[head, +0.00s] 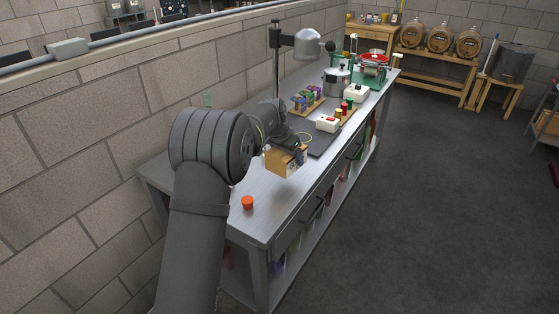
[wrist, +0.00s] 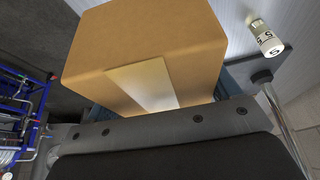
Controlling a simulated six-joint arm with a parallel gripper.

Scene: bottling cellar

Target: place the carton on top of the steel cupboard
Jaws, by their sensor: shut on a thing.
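The carton (head: 281,163) is a tan cardboard box held above the near part of the steel bench. In the wrist view the carton (wrist: 145,40) fills the upper middle, with a pale strip of tape or label on its side. My gripper (head: 294,150) is shut on the carton, and its fingers are mostly hidden by the box in the wrist view. I cannot make out a separate steel cupboard in either view.
A block wall (head: 90,150) runs along the left. Open floor (head: 430,200) lies right.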

